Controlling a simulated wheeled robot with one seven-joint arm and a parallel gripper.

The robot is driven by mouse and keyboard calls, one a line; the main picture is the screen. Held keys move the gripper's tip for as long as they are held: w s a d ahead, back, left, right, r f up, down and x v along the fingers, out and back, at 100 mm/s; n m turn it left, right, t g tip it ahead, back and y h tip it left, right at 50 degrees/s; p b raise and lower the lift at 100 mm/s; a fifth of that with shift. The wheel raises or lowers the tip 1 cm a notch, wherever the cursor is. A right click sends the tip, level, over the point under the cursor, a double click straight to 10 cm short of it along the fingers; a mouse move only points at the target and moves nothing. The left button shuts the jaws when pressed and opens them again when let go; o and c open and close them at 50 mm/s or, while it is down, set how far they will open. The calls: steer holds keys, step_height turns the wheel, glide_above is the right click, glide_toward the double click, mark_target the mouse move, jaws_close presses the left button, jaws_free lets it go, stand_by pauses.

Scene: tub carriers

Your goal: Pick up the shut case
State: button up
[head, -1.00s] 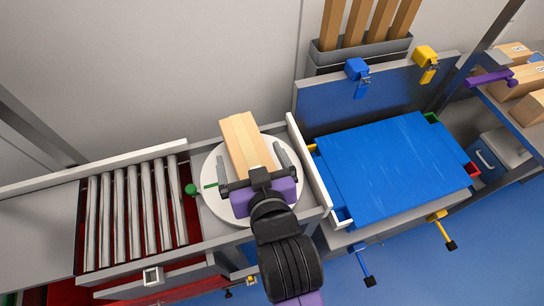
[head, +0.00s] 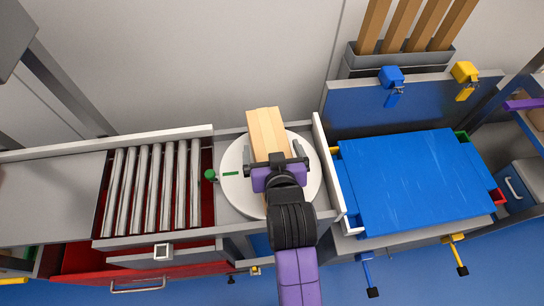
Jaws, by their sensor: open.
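I see no case clearly marked as the shut one. A blue case with a pale handle (head: 517,183) stands partly cut off at the far right, and its lid state is unclear. A tan oblong box (head: 267,133) lies on the round white turntable (head: 237,194). My gripper (head: 273,156) is open over the turntable, with one dark finger on each side of the box. The gripper body hides the box's near end. I cannot tell whether the fingers touch it. A raised grey-blue lid (head: 400,108) with blue and yellow latches stands behind a flat blue panel (head: 415,180).
A roller bed (head: 153,190) lies left of the turntable, with a green knob (head: 210,175) between them. A white rail (head: 334,175) borders the turntable's right side. Planks (head: 410,25) stand in a grey bin at the back. Bare grey counter (head: 50,195) is at far left.

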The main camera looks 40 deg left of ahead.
steer(key=shift+w+a+f, duration=0.15)
steer(key=shift+w+a, duration=0.05)
steer(key=shift+c, duration=0.2)
steer(key=c, duration=1.8)
steer(key=shift+r, duration=0.25)
steer(key=shift+c, duration=0.8)
steer(key=shift+w+r, duration=0.1)
